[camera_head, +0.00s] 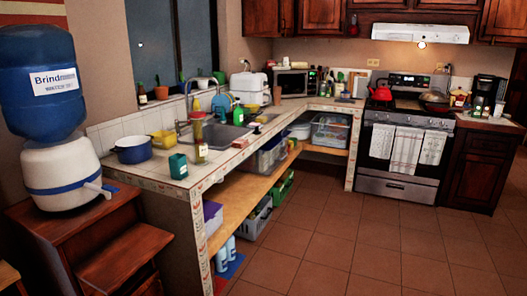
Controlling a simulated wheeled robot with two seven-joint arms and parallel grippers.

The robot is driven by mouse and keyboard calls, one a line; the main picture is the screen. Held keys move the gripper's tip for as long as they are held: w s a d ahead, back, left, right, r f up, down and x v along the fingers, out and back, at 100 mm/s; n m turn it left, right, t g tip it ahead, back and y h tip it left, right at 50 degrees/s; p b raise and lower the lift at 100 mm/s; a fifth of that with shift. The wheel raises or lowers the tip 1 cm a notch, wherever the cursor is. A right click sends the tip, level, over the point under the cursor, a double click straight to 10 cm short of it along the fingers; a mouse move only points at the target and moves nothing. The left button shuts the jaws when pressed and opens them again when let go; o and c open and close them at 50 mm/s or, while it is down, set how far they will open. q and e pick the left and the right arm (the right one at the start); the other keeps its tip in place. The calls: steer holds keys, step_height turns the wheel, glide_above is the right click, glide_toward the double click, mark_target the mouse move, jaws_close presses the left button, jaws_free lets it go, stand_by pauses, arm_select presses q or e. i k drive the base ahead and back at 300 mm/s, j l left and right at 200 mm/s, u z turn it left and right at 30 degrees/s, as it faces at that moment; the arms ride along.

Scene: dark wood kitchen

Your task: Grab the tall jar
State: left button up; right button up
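A tall, narrow jar-like container (198,131) with a reddish top stands on the tiled counter (215,166), left of the sink. I cannot tell for certain that it is the tall jar. A shorter bottle-like item (201,153) with a yellowish label stands just in front of it and overlaps its lower part. A dark green container (178,166) stands to the left, near the counter's front edge. Neither of my grippers is in view.
A blue pot (132,150) and a yellow bowl (163,140) sit left of the tall container. The sink (222,137) lies to its right. A water dispenser (61,178) stands on a wooden cabinet at the left. The tiled floor (325,240) is clear in front of the counter.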

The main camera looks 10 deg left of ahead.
mark_target(198, 126)
steer(key=i+u, duration=0.1)
steer(key=i, duration=0.6)
steer(key=i+l+u, duration=0.1)
steer(key=i, duration=0.6)
steer(key=i+l+u, duration=0.2)
steer(key=i+u, duration=0.2)
steer(key=i+l+u, duration=0.85)
steer(key=i+l, duration=0.05)
steer(key=i, duration=0.05)
